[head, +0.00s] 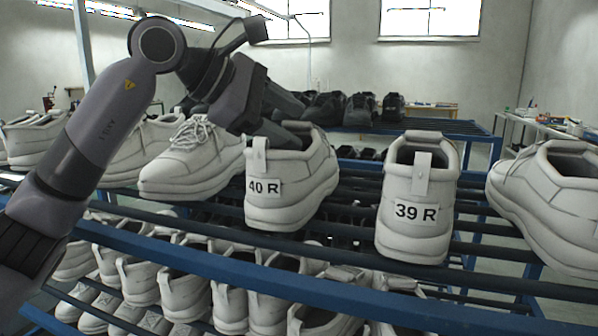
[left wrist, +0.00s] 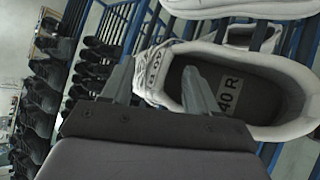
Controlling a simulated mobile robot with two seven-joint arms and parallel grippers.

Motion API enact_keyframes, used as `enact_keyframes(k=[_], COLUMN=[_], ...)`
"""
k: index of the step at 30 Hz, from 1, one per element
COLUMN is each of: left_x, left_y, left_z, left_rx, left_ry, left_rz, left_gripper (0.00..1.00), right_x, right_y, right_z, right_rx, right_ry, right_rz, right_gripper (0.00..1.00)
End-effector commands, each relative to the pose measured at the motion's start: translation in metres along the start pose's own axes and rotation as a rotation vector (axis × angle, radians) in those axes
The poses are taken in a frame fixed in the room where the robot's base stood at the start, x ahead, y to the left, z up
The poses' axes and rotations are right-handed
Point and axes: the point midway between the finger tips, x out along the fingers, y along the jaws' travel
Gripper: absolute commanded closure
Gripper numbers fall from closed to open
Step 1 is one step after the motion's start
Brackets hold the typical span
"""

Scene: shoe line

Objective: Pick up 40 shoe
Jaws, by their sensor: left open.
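The white shoe marked 40 R (head: 292,186) stands on the upper rack with its heel facing me. My left gripper (head: 296,122) is open at the top of this shoe. In the left wrist view the open gripper (left wrist: 158,78) has one finger over the opening of the 40 R shoe (left wrist: 283,84) and the other by its left end. I cannot tell whether either finger touches the shoe. Another 40 R label shows on its insole. My right gripper is not in view.
A white shoe marked 39 R (head: 416,205) stands just right of the 40 R shoe. Other white shoes flank them and fill the rack below. The blue rack rail (head: 265,284) runs across the front. Dark shoes (head: 360,108) stand on a rack behind.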

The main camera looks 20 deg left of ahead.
Motion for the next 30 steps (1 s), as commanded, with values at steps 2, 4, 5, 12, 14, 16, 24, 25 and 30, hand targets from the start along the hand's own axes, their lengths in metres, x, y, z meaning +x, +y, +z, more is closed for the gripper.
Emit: enact_keyframes(k=[2, 4, 5, 12, 14, 16, 24, 25, 30], left_x=[0.0041, 0.0042, 0.0041, 0.0037, 0.0037, 0.0037, 0.0023, 0.0019, -0.0027], left_y=[0.0001, 0.0001, 0.0001, 0.0001, 0.0, 0.0, 0.0015, 0.002, 0.0079], left_z=[0.0, -0.0003, -0.0003, -0.0003, -0.0003, -0.0003, 0.001, 0.0014, 0.0059], left_rx=[-0.001, 0.0, 0.0, 0.0, 0.0, 0.0, 0.0, 0.0, 0.0], left_ry=[0.0, 0.0, 0.0, 0.0, 0.0, 0.0, -0.002, -0.002, -0.002], left_rz=[0.0, 0.001, 0.001, 0.001, 0.001, 0.001, 0.003, 0.003, 0.004], left_gripper=[0.41, 0.41, 0.41, 0.96, 1.0, 1.0, 1.0, 1.0, 1.0], right_x=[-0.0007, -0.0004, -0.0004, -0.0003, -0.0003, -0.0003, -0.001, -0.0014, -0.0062], right_y=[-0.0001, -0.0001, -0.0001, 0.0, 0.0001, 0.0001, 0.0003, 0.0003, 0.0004], right_z=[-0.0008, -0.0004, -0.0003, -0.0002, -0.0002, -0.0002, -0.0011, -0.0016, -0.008], right_rx=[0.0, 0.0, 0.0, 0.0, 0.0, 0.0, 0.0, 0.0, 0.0], right_ry=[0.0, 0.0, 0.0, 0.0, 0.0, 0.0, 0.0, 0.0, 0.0], right_rz=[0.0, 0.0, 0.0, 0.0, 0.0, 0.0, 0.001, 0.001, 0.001], right_gripper=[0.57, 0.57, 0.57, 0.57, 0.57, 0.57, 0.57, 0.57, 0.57])
